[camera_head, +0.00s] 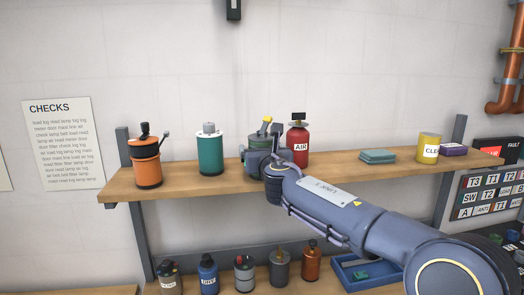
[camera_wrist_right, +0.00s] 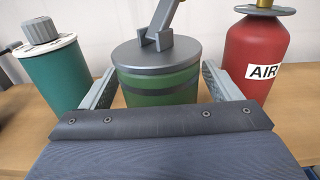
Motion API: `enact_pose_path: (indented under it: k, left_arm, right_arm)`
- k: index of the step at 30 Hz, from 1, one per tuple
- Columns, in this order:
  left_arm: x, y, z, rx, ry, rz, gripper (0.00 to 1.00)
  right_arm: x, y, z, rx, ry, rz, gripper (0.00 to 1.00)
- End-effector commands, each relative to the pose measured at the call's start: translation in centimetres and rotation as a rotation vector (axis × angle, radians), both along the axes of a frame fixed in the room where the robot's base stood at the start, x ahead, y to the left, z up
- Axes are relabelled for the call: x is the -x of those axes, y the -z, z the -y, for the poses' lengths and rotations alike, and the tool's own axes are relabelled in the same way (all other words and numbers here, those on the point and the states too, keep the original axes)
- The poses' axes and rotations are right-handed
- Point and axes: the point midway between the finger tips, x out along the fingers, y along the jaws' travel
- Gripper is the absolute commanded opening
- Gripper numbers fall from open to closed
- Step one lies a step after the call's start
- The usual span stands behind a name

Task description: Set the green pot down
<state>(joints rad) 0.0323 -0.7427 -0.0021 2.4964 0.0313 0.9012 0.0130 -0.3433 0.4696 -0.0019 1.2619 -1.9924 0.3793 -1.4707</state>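The green pot (camera_wrist_right: 158,88) has a grey lid with a handle on top and dark bands; it stands upright between the two fingers of my right gripper (camera_wrist_right: 161,80). The fingers lie against its left and right sides. In the head view the green pot (camera_head: 258,143) is partly hidden by my right gripper (camera_head: 266,160), over the upper wooden shelf (camera_head: 335,171). Its base is hidden, so I cannot tell whether it touches the shelf. My left gripper is not in view.
A teal canister (camera_head: 210,152) stands to the pot's left, and a red AIR bottle (camera_head: 298,133) close on its right. An orange pot (camera_head: 146,164) is farther left. Teal pads (camera_head: 377,156) and a yellow tin (camera_head: 428,145) sit right. Several bottles stand below.

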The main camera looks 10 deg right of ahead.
Motion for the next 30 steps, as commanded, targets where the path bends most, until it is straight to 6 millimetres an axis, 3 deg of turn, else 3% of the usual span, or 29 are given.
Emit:
enact_pose_path:
  k: [11, 14, 24, 30]
  left_arm:
    - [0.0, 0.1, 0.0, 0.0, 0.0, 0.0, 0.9]
    - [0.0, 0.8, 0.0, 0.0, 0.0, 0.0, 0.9]
    - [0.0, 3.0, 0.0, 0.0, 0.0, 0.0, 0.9]
    - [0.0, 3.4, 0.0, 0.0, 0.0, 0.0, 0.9]
  right_arm:
    - [0.4, -0.1, 0.0, 0.0, 0.0, 0.001, 0.86]
    - [1.7, 0.0, -0.1, 0.001, -0.002, 0.003, 0.86]
    - [8.9, 0.0, 0.0, 0.0, -0.002, 0.002, 0.86]
    - [11.4, -0.1, -0.1, 0.0, -0.001, 0.001, 0.86]
